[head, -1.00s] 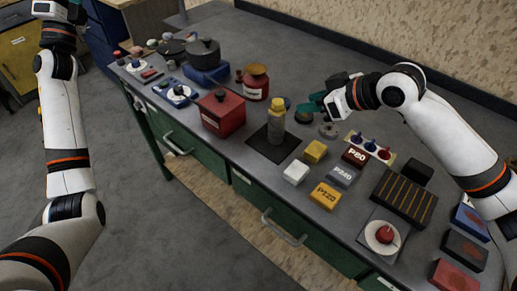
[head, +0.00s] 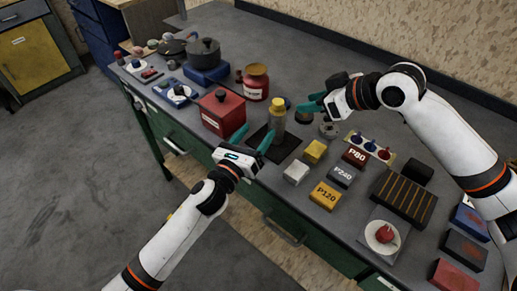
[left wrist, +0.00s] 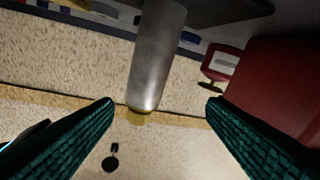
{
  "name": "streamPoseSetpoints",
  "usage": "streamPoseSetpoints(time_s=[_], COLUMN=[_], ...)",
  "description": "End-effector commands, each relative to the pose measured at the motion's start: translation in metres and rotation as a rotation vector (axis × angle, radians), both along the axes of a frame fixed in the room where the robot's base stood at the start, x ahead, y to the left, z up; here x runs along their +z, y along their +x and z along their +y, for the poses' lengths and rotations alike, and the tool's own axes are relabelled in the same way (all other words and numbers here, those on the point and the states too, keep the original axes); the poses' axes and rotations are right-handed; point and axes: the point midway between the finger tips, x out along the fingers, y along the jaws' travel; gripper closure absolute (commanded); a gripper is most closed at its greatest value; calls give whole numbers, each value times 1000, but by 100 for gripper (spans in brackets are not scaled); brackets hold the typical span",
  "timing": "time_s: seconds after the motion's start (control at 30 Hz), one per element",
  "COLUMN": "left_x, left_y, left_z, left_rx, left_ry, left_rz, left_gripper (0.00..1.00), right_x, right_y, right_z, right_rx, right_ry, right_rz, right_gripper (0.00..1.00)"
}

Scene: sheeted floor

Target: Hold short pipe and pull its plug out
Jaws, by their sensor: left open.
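The short pipe (head: 278,122) stands upright on a dark square mat (head: 286,150) on the workbench. It is grey metal, with a yellow plug (head: 278,104) at its top. The left wrist view shows the grey pipe (left wrist: 157,55) between the fingers' lines, with the yellow plug (left wrist: 140,117) at its end. My left gripper (head: 253,138) is open and empty, in front of the pipe, its fingers pointing toward it without visible contact. My right gripper (head: 312,102) is just right of the plug, its fingers apart and pointing left, nothing visible between them.
A red box (head: 222,112) stands left of the pipe, a red jar (head: 256,82) behind it. A dark round piece (head: 304,117) is below my right gripper.

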Motion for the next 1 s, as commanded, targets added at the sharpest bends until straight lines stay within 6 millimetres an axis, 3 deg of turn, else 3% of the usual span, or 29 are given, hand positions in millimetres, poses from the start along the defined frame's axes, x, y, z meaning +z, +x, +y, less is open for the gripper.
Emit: streamPoseSetpoints(time_s=[0.2, 0.37, 0.8, 1.0], left_x=[-22, -26, -25, -25], left_y=[-21, -16, 55, 78], left_z=[-11, -15, -48, -58], left_rx=[24, 30, 29, 30], left_ry=[249, 294, 290, 291], left_rz=[-26, -32, -32, -33], left_gripper=[34, 34, 34, 34], right_x=[0, 0, 0, 0], right_y=[0, 0, 0, 0], right_z=[0, 0, 0, 0], right_rx=[0, 0, 0, 0], right_ry=[0, 0, 0, 0], right_rz=[0, 0, 0, 0], right_gripper=[64, 64, 64, 64])
